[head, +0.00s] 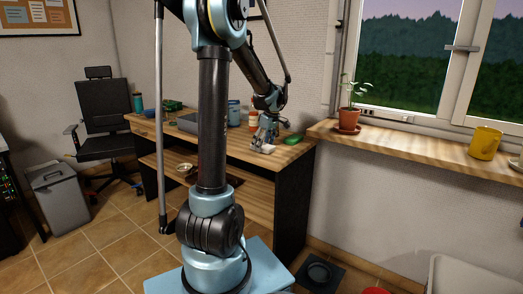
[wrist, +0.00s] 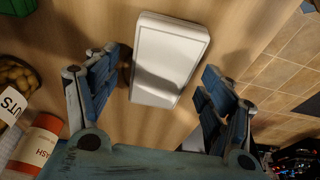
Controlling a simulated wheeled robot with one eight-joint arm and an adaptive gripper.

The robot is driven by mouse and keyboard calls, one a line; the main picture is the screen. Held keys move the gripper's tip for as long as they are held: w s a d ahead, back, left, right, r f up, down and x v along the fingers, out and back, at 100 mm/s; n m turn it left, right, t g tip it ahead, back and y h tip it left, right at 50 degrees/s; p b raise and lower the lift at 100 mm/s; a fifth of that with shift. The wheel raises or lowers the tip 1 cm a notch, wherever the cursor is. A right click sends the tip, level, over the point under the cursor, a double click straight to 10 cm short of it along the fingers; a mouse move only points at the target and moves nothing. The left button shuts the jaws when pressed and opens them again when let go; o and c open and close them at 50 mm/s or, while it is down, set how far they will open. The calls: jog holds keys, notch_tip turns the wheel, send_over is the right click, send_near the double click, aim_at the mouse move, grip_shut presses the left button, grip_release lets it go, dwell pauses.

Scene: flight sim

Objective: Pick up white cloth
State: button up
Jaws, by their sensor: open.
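A white rectangular block with rounded edges, which looks like the folded white cloth (wrist: 168,58), lies on the wooden desk in the wrist view. In the head view a small white patch of it (head: 268,149) shows on the desk near the gripper. My gripper (wrist: 158,80) is open, with one finger to the left of the white item and one to the right. It holds nothing. In the head view my gripper (head: 263,137) is low over the desk's right part. I cannot tell its exact height above the desk.
On the desk (head: 235,150), a green item (head: 293,139) lies right of my gripper. In the wrist view a jar (wrist: 15,75) and a red-and-white container (wrist: 38,142) stand at left. The desk edge and tiled floor (wrist: 285,60) are at right. A potted plant (head: 348,120) stands on the windowsill.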

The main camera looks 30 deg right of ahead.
jog(key=c, duration=1.1)
